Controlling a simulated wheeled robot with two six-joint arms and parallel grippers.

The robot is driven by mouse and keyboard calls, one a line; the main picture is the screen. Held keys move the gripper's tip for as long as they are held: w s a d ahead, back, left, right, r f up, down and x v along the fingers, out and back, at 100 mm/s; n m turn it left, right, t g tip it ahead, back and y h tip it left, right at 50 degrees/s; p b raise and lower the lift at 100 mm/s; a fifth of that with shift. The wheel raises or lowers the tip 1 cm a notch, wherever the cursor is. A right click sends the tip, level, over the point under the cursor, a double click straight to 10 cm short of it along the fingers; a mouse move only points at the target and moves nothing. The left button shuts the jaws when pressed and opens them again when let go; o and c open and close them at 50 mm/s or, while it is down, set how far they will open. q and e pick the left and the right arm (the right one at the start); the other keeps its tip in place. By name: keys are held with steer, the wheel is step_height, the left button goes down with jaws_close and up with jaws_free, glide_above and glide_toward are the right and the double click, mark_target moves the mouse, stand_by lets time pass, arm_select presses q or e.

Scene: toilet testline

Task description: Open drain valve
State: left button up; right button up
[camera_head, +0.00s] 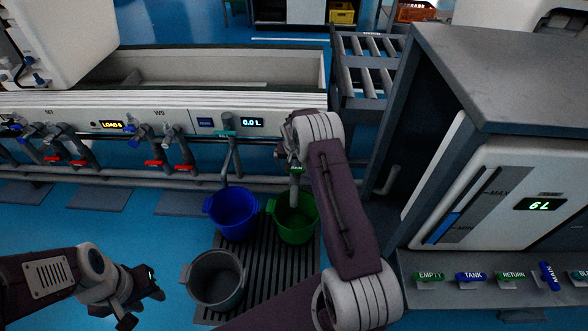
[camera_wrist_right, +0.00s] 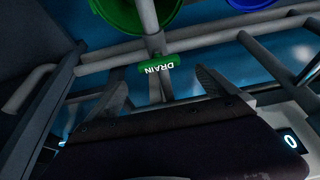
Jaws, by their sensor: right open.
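The drain valve has a green handle marked DRAIN (camera_wrist_right: 160,62), set across a grey vertical pipe in the right wrist view. In the head view a bit of the green handle (camera_head: 296,169) shows just below my right gripper (camera_head: 287,150), which is partly hidden by its own arm. In the wrist view the right gripper (camera_wrist_right: 165,88) is open. Its fingers are spread on either side of the pipe, close to the handle, with no clear contact. My left gripper (camera_head: 143,300) is low at the left, with its fingers apart and empty, away from the valve.
A green bucket (camera_head: 294,222) stands under the drain pipe, beside a blue bucket (camera_head: 232,216) and a grey bucket (camera_head: 215,279). A teal handle (camera_head: 222,134) is on the panel near the 0.0 L display (camera_head: 252,122). A grey cabinet (camera_head: 505,70) bounds the right side.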

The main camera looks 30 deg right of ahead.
mark_target(295, 168)
steer(key=b+x, duration=0.1)
steer(key=x, duration=0.1)
steer(key=b+x, duration=0.1)
steer(key=s+x, duration=0.1)
steer(key=x, duration=0.1)
steer(key=shift+w+a+f+b, duration=0.15)
steer(key=shift+f+b, duration=0.25)
steer(key=shift+f, duration=0.15)
arm_select(q)
steer(key=f, duration=0.4)
steer(key=shift+s+a, duration=0.1)
steer(key=shift+s, duration=0.2)
arm_select(e)
steer(key=shift+w, duration=0.2)
